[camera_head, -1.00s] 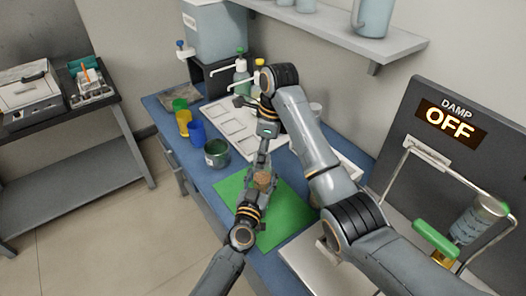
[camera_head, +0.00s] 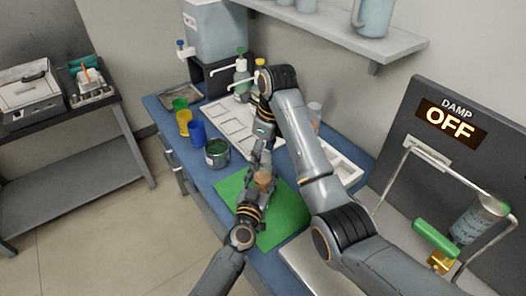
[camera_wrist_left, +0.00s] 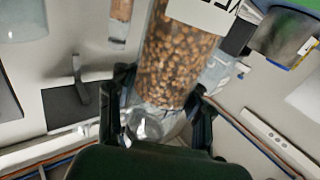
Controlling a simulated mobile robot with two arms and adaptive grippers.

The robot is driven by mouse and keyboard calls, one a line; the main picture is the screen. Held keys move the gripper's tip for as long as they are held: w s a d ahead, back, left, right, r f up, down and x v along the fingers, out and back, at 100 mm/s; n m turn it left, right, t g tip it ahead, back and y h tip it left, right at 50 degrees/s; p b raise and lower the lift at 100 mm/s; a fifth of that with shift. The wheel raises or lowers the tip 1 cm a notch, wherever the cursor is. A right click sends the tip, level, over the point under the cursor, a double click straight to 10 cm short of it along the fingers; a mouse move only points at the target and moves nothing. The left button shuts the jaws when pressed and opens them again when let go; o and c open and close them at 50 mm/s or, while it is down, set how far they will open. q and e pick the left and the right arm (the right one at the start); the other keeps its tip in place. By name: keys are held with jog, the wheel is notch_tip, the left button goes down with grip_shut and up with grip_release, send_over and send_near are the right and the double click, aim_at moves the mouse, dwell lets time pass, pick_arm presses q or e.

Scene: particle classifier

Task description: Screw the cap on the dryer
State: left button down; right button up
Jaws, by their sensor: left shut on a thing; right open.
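My left gripper (camera_head: 258,187) is shut on a clear container with brown grains (camera_head: 264,180), above the green mat. In the left wrist view the container (camera_wrist_left: 178,60) stands between the two dark fingers (camera_wrist_left: 160,110). It is full of brown grains and has a white label near its top. I take it for the dryer. My right gripper (camera_head: 260,158) is open and close to the container, just behind it in the head view. I cannot make out a cap in either view; my grippers may hide it.
A green mat (camera_head: 285,215) lies on the blue bench. A dark green jar (camera_head: 217,153) and coloured cups (camera_head: 197,132) stand left of my grippers. A white tray (camera_head: 232,122) and pump bottles (camera_head: 241,75) are behind. The DAMP OFF panel (camera_head: 450,118) stands at right.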

notch_tip(320, 180, up, 3)
jog(key=shift+w+d+r, duration=0.1)
jog(key=shift+r, duration=0.6)
jog(key=shift+c, duration=0.3)
